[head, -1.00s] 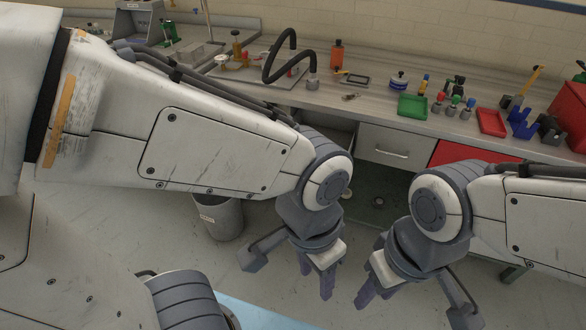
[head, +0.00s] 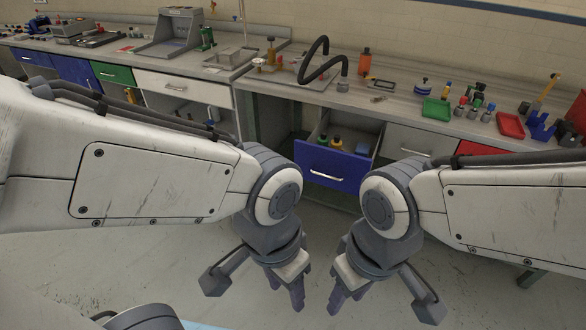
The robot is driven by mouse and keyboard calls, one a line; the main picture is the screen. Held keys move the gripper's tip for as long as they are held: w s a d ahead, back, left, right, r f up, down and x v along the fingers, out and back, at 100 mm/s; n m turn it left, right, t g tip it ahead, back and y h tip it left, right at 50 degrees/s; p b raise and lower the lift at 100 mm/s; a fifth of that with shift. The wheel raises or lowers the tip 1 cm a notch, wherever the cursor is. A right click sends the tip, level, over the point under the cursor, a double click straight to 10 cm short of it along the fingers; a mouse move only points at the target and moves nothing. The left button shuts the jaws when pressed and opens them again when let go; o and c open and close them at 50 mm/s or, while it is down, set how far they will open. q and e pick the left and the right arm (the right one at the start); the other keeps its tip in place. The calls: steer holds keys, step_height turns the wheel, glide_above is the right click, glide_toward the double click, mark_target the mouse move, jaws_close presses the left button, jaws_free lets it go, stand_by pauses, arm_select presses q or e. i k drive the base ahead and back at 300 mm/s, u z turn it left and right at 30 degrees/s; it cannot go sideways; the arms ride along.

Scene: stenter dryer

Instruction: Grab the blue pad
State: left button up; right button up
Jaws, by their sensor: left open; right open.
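A small blue block-like item (head: 362,149) lies inside an open blue-fronted drawer (head: 326,171) under the bench, at the drawer's right side; it may be the blue pad, but it is too small to be sure. My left gripper (head: 285,291) is open and empty, pointing down over the floor in front of the drawer. My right gripper (head: 348,297) is open and empty beside it, to the right. Both are apart from the drawer.
Yellow-and-green bottles (head: 329,141) stand in the same drawer. The bench top holds a black hose (head: 318,60), an orange bottle (head: 365,61), a green tray (head: 436,109) and a red tray (head: 510,124). A closed grey drawer (head: 415,145) is to the right. Floor in front is clear.

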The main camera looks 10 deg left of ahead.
mark_target(361, 149)
steer(key=u, duration=0.1)
steer(key=i, duration=0.75)
steer(key=z, duration=0.15)
steer(key=k, duration=0.65)
steer(key=z, duration=0.7)
steer(key=i, duration=1.2)
steer(key=u, duration=0.7)
